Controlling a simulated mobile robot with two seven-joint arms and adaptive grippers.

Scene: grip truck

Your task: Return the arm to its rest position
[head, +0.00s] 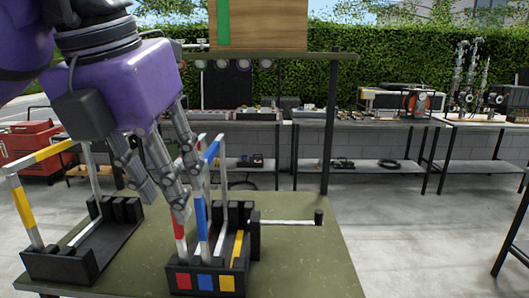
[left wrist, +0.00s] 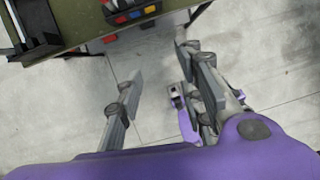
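My left gripper (head: 176,190) hangs from the purple arm, over the green table (head: 300,262). Red-and-white and blue-and-white bars stand at this rack. My right gripper is not in view.
A wooden box (head: 265,25) sits on a raised shelf behind. Workbenches (head: 390,119) and a red tool cabinet (head: 32,145) stand further back.

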